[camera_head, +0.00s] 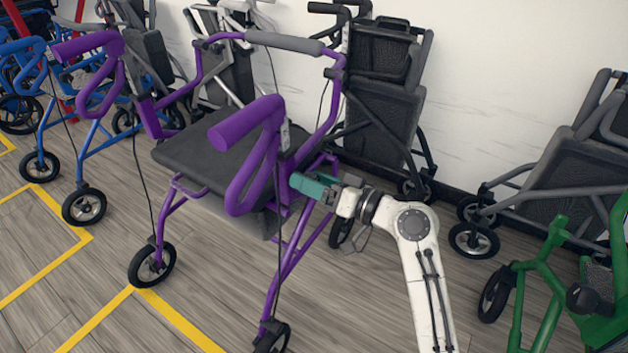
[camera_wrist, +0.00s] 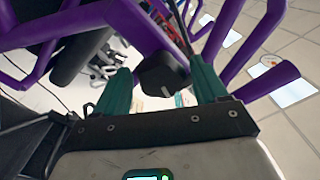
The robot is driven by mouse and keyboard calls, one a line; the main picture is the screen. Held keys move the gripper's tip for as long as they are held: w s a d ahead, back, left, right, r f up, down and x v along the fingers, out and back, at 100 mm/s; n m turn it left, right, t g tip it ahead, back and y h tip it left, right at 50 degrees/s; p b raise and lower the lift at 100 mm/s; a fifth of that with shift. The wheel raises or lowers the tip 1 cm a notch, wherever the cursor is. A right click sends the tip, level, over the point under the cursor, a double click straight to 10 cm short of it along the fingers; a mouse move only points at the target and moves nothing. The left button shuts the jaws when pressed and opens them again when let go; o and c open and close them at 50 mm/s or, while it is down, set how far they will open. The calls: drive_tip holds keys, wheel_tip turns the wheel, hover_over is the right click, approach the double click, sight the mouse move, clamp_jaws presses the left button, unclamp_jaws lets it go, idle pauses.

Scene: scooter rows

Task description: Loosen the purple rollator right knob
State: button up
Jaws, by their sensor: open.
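The purple rollator (camera_head: 245,125) stands in the middle of the head view, with a dark seat and purple handles. Its black knob (camera_wrist: 163,74) shows in the wrist view on a purple tube. The knob is hidden in the head view behind the rollator's frame and my gripper. My gripper (camera_head: 294,181) has teal fingers and reaches in from the right at the rollator's side post. In the wrist view my gripper (camera_wrist: 160,72) is open, with one finger on each side of the knob. I cannot tell whether either finger touches it.
A blue rollator (camera_head: 88,150) stands at the left, and folded dark rollators (camera_head: 385,100) lean along the white wall. A green rollator (camera_head: 545,275) is at the lower right. Yellow lines (camera_head: 180,320) mark the wood floor, which is clear at front left.

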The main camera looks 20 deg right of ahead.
drive_tip(key=shift+s, duration=0.1)
drive_tip(key=p+v, duration=0.2)
drive_tip(key=v, duration=0.8)
drive_tip(key=shift+s+d, duration=0.25)
drive_tip(key=shift+s, duration=0.05)
drive_tip(key=s+a+f+g+h, duration=0.35)
drive_tip(key=s+f+g, duration=0.45)
drive_tip(key=f, duration=0.6)
drive_tip(key=s+d+f+g+h, duration=0.2)
drive_tip(key=s+f+g+h, duration=0.1)
drive_tip(key=s, duration=0.6)
drive_tip(key=s+d+f+g+h, duration=0.2)
drive_tip(key=s+f+g+h, duration=0.15)
drive_tip(key=s, duration=0.65)
wheel_tip(320, 180, up, 30)
drive_tip(key=p, duration=3)
drive_tip(key=shift+d+m, duration=0.2)
drive_tip(key=shift+m, duration=0.1)
